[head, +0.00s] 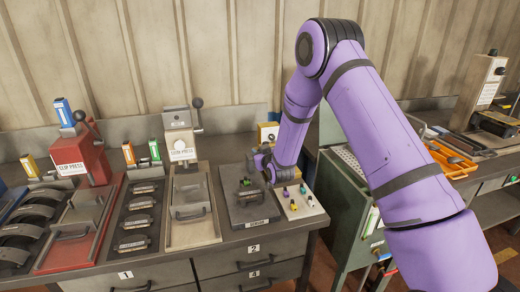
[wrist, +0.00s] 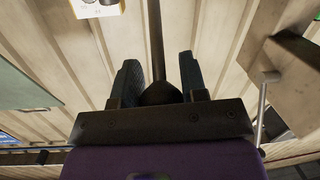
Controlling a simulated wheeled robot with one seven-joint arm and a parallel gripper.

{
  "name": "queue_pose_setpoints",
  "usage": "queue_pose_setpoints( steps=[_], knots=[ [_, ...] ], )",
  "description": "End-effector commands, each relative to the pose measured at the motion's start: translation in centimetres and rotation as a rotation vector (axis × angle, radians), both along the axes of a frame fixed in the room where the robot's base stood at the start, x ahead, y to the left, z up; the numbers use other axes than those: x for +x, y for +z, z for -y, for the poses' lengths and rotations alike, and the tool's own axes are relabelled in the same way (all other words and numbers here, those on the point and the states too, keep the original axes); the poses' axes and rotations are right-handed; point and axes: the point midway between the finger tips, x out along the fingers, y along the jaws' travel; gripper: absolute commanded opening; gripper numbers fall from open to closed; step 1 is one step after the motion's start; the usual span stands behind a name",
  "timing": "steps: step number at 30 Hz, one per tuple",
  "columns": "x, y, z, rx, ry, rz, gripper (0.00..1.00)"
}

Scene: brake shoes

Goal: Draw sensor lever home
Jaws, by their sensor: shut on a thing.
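The sensor station is a grey plate (head: 238,212) with a label reading SENSOR on its front edge, on the bench in the middle of the head view. My gripper (head: 256,164) is above the back of this plate, at the end of my purple arm. In the wrist view, my gripper (wrist: 160,80) has its two dark fingers on either side of a dark round knob (wrist: 160,94), shut on it. A thin dark rod (wrist: 156,40) runs from the knob to the top of the picture; knob and rod look like the sensor lever. In the head view my gripper hides the lever.
Left of the sensor plate stand the white shim press (head: 180,135) and red clip press (head: 78,155), each with a lever. A pale board (head: 302,210) with small coloured pieces lies to the right. A green cabinet (head: 345,215) stands beyond. A corrugated wall closes the back.

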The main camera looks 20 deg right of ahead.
Motion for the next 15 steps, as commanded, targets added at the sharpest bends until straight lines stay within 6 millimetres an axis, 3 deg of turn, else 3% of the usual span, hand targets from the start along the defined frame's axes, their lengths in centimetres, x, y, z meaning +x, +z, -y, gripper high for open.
queue_pose_setpoints(
  steps=[15],
  knots=[
    [-0.76,-1.02,-0.03,-0.001,0.001,0.059,0.00]
  ],
)
